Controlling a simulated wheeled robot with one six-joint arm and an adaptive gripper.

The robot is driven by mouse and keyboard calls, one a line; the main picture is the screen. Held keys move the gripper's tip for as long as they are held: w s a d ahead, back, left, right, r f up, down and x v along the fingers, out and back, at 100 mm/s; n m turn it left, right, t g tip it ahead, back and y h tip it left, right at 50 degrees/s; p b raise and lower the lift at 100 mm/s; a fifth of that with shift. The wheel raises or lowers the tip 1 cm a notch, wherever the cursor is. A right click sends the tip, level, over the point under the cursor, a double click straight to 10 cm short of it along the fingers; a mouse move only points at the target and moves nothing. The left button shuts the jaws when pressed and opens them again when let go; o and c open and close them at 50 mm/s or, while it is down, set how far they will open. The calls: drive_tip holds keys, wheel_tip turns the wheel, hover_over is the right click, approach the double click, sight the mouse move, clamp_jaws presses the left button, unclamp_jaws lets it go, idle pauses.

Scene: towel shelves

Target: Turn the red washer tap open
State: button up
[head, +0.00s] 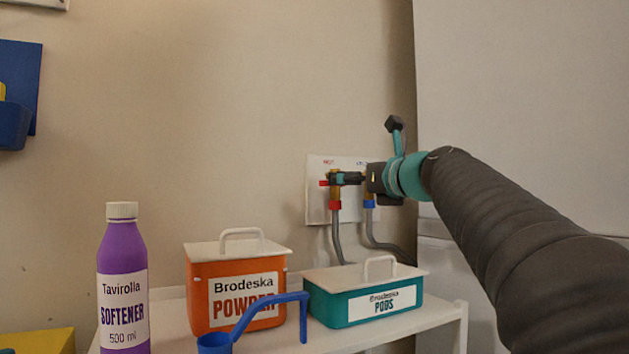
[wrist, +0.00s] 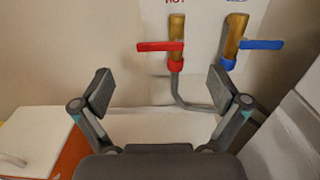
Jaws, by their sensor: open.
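The red washer tap (wrist: 160,46) is a brass valve with a red lever lying level and pointing left, across the upright brass body. In the head view the red lever's tip (head: 324,183) shows just left of my gripper. My gripper (wrist: 160,88) is open and empty, its two fingers spread apart below the red lever in the wrist view. In the head view my gripper (head: 348,178) overlaps the valves; I cannot tell whether it touches one. The blue tap (wrist: 262,44) beside it has a level lever pointing right, hidden in the head view.
A white wall plate (head: 316,205) carries both taps, with grey hoses below. Under it, a white shelf (head: 445,318) holds an orange powder box (head: 200,290), a teal pods box (head: 330,308), a blue scoop (head: 270,300) and a purple softener bottle (head: 122,260). A pale panel (head: 520,100) stands at right.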

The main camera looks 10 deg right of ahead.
drive_tip(key=x, duration=0.8)
drive_tip(key=shift+p, duration=0.4)
drive_tip(key=shift+f, duration=0.1)
drive_tip(key=c, duration=1.1)
